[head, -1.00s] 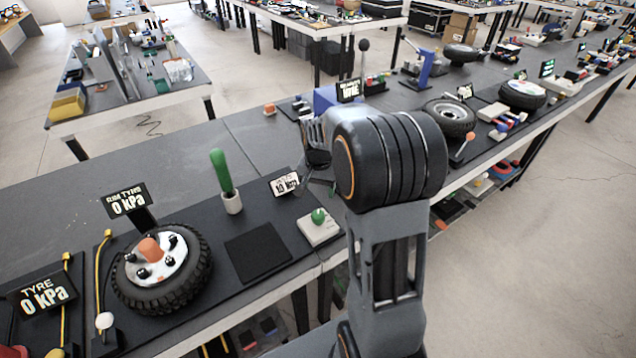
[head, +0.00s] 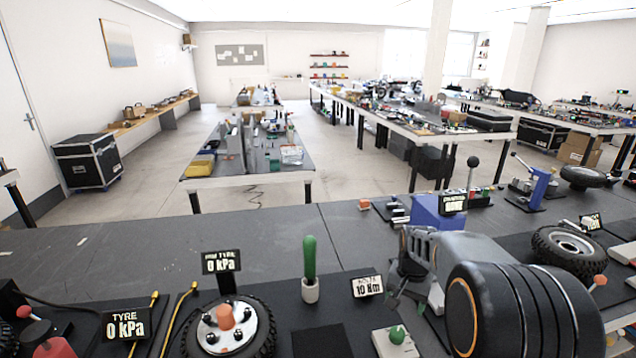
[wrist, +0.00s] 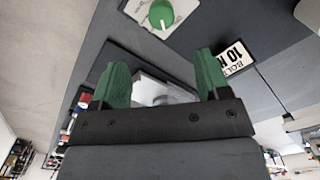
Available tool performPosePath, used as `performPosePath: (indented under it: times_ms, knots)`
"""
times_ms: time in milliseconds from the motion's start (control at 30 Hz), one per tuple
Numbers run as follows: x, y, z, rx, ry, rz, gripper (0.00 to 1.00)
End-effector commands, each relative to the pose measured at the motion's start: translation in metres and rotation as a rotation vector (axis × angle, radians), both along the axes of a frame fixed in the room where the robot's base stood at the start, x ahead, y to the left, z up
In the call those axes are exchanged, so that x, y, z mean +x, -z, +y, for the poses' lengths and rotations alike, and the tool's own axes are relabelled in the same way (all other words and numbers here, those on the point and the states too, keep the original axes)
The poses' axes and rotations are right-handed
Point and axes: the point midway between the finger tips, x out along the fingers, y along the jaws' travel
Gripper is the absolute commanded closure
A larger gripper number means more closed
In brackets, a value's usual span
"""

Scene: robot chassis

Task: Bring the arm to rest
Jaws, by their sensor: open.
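My arm shows at the lower right of the head view, with its thick dark ringed joint in front of the bench. In the wrist view my gripper (wrist: 162,85) is open, its two green fingertips wide apart, with no object held between them. The fingers show above the dark bench, near a white plate with a green knob (wrist: 161,14) and a "10 Nm" sign (wrist: 233,57).
The bench (head: 270,240) holds a tyre on a rim (head: 232,328), a green-handled tool in a white holder (head: 310,270), a green-knob plate (head: 396,340), a blue box (head: 432,211) and a second tyre (head: 568,252). Another table (head: 220,180) stands behind, with open floor between.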

Motion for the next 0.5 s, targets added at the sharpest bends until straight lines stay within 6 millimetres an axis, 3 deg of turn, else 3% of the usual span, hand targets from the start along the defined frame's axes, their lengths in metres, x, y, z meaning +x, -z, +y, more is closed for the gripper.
performPosePath:
  times_ms: [67,500]
  knots:
    - [-0.024,0.005,0.008,0.003,-0.095,0.011,0.31]
    - [-0.135,-0.04,0.073,-0.068,-0.521,-0.205,0.31]
